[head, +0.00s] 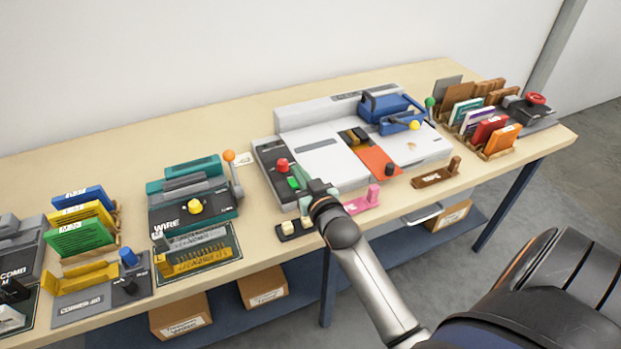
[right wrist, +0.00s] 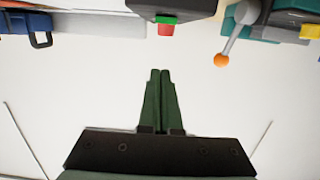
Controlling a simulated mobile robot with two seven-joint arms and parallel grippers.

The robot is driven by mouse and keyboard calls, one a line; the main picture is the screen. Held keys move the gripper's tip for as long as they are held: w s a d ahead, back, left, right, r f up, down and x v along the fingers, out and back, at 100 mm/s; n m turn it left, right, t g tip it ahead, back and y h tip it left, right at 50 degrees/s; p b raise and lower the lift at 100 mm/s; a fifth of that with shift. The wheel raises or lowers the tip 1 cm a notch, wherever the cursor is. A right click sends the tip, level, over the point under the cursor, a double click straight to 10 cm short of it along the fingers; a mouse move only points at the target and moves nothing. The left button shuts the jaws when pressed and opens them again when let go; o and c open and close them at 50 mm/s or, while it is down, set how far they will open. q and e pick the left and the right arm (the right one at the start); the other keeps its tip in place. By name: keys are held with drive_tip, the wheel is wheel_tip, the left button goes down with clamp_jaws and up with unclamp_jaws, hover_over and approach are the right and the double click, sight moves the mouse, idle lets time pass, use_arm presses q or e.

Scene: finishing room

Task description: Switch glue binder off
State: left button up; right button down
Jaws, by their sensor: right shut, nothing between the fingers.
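The glue binder (head: 322,155), as I take it, is the long white machine at the middle of the table. Its dark control panel (head: 265,152) at the left end carries a red knob (head: 282,164) and a small bright green part (head: 293,183). My right gripper (head: 301,175) is over this panel, just right of the red knob. In the right wrist view the dark green fingers (right wrist: 160,90) are together and empty. The red knob (right wrist: 166,29) shows beyond their tips, apart from them, with a green part (right wrist: 167,19) behind it. My left gripper is not in view.
A teal wire machine (head: 188,196) with an orange-balled lever (head: 229,156) stands left of the binder. A pink-handled part (head: 363,201) and a small dark block with pale buttons (head: 295,229) lie in front. Card racks stand at the right end.

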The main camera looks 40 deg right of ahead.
drive_tip(key=s+a+r, duration=0.1)
drive_tip(key=s+r, duration=0.1)
drive_tip(key=s, duration=0.4)
drive_tip(key=shift+a+r, duration=0.25)
drive_tip(key=shift+s, duration=0.1)
